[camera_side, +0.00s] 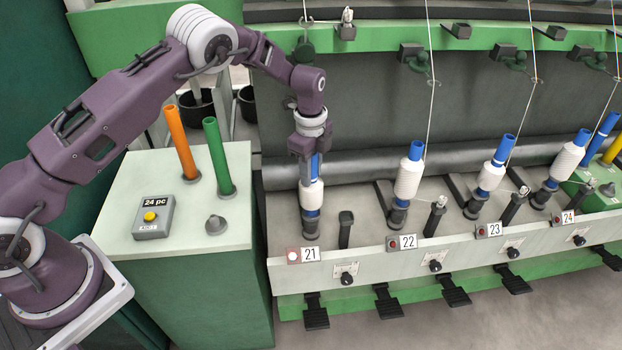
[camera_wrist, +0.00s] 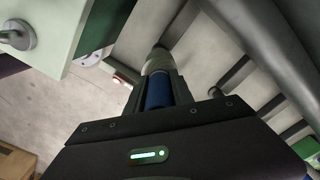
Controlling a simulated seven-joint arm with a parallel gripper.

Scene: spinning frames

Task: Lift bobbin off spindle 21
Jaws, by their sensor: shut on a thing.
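The bobbin (camera_side: 312,194) at spindle 21 is a blue tube wound with white yarn. It stands nearly upright above the dark spindle base (camera_side: 310,223), behind the label 21 (camera_side: 310,254). My gripper (camera_side: 315,157) comes down from above and is shut on the bobbin's blue top. In the wrist view the fingers (camera_wrist: 158,92) hold the blue tube (camera_wrist: 158,90) between them, with the white yarn (camera_wrist: 158,62) beyond. I cannot tell whether the bobbin still touches its spindle.
Bobbins stand at spindles 22 (camera_side: 408,178), 23 (camera_side: 491,175) and 24 (camera_side: 569,154). A dark post (camera_side: 346,228) stands just right of spindle 21. The cabinet (camera_side: 180,230) at left bears orange (camera_side: 179,140) and green (camera_side: 217,155) tubes and a button box (camera_side: 153,217).

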